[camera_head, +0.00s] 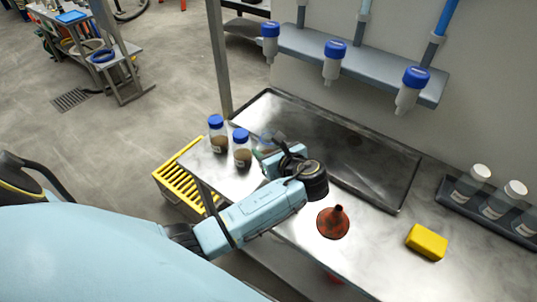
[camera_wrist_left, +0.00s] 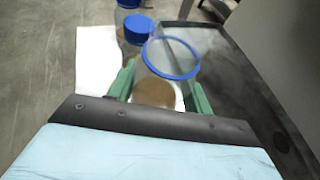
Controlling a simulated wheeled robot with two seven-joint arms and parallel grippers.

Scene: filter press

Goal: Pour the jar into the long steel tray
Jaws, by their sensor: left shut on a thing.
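The long steel tray (camera_head: 375,155) lies along the back of the bench against the wall. Its bed looks empty. My left gripper (camera_head: 267,150) is at the tray's left front side, shut on a clear jar (camera_wrist_left: 168,72). In the left wrist view the green fingers (camera_wrist_left: 160,92) stand on either side of the jar. The jar has a blue ring at its open mouth and brown material low inside. It looks roughly upright; whether it touches the bench is hard to tell. In the head view the gripper partly hides it. My right gripper is not in view.
Two blue-capped jars (camera_head: 242,150) with brown contents stand left of the held jar. A dark red funnel (camera_head: 333,222) and a yellow block (camera_head: 427,242) are on the bench front. A rack of white-capped bottles (camera_head: 494,205) is at right. Blue-capped bottles (camera_head: 333,64) hang above the tray.

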